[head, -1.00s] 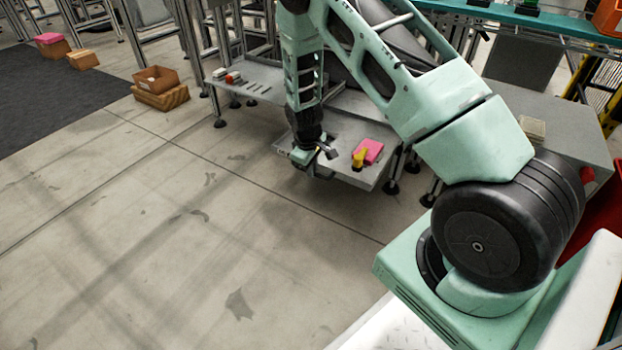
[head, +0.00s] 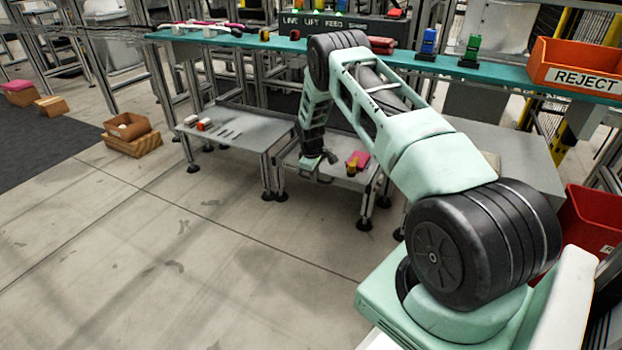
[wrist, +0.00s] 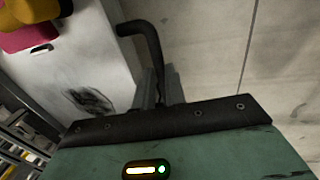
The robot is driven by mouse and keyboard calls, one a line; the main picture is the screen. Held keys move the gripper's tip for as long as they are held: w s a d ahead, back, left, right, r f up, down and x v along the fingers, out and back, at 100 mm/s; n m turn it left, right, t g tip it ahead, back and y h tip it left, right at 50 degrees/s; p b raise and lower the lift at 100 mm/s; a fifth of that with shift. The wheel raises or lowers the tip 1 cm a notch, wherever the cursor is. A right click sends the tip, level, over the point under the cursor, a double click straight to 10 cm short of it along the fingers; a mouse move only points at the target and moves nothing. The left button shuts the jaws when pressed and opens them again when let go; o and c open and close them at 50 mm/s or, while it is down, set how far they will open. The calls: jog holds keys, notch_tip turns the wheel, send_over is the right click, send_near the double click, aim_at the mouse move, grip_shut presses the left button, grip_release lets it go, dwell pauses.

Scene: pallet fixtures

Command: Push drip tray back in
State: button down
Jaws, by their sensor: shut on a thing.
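The grey drip tray (head: 330,178) sits low between metal legs beneath the teal-topped bench. A pink block (head: 362,155) and a yellow piece (head: 352,165) lie on it. In the wrist view the pale tray surface (wrist: 75,65) fills the left, with a dark smudge on it. A dark bent handle (wrist: 143,28) sticks out from the tray's edge. My gripper (head: 320,172) is at the tray's front edge. In the wrist view my gripper (wrist: 158,88) is shut on the handle; the exact contact is partly hidden.
A low grey table (head: 245,130) with small parts stands left of the tray. The teal bench (head: 270,43) runs above and behind. An orange REJECT bin (head: 578,68) sits on it, and a red bin (head: 590,220) stands at right. The floor in front is open.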

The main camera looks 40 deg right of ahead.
jog(key=shift+w+d, duration=0.15)
jog(key=shift+d, duration=0.25)
jog(key=shift+r, duration=0.1)
jog(key=c, duration=1.5)
grip_release()
jog(key=shift+d, duration=0.15)
jog(key=shift+o, duration=0.2)
